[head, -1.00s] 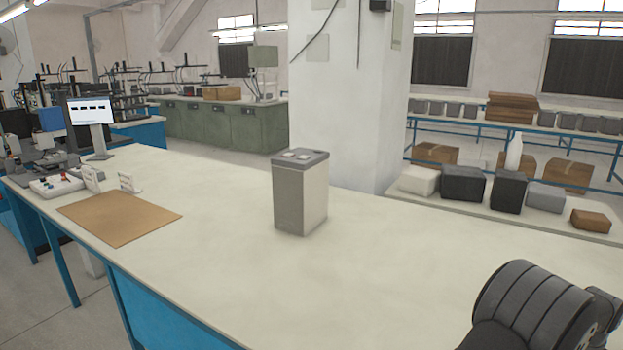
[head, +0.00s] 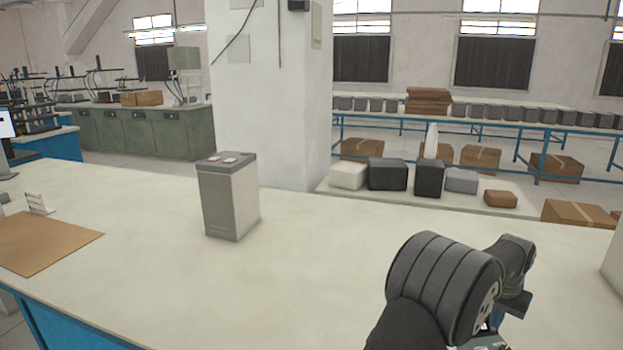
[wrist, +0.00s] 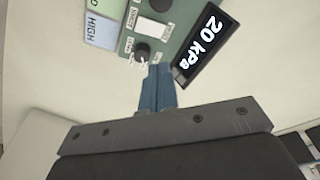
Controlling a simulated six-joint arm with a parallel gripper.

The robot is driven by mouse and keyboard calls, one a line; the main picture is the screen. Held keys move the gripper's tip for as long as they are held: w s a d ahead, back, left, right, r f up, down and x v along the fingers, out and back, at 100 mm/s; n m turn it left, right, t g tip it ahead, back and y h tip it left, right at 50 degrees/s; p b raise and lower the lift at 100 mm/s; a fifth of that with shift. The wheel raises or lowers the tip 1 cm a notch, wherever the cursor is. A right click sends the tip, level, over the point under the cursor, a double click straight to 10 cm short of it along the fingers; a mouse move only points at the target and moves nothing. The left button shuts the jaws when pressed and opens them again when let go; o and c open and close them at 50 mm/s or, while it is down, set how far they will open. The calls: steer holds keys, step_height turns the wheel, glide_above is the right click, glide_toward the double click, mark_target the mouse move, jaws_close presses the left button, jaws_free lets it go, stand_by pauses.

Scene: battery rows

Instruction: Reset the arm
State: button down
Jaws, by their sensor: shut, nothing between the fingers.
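My arm (head: 445,285) rises at the lower right of the head view, bent over the bench. In the wrist view my gripper (wrist: 160,70) has its two blue fingers together with nothing between them. The fingertips point at a green control panel (wrist: 178,18) with a black knob and a white switch. I cannot tell whether the fingertips touch the panel. In the head view the arm hides most of the panel and fingers.
A grey battery-like block (head: 228,198) stands upright on the pale bench (head: 300,260), left of my arm. A brown mat (head: 45,243) lies at the left. Several dark and pale boxes (head: 387,174) stand on a surface behind. The bench between block and arm is clear.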

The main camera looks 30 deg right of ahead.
steer(key=w+a+r+n+g+h, duration=0.1)
steer(key=a+r+n+h, duration=0.1)
steer(key=a+r+n, duration=0.4)
steer(key=a+r, duration=0.4)
steer(key=r, duration=0.1)
steer(key=shift+r+g+h, duration=0.3)
steer(key=shift+w, duration=0.1)
steer(key=c, duration=1.8)
jaws_free()
steer(key=shift+w+a, duration=0.15)
steer(key=shift+c, duration=0.2)
steer(key=o, duration=1.4)
steer(key=w+a, duration=0.1)
steer(key=a, duration=0.1)
steer(key=w+a+r, duration=0.1)
steer(key=w+a, duration=0.1)
steer(key=a, duration=0.1)
steer(key=w+a, duration=0.1)
steer(key=a, duration=0.2)
steer(key=shift+w+r, duration=0.35)
steer(key=shift+w, duration=0.05)
steer(key=o, duration=0.4)
steer(key=shift+w+a+f, duration=0.15)
steer(key=shift+a+f, duration=0.05)
steer(key=shift+a, duration=0.15)
steer(key=shift+o, duration=0.2)
steer(key=x, duration=0.9)
steer(key=shift+d+f, duration=0.15)
steer(key=shift+f, duration=0.1)
steer(key=shift+r, duration=0.1)
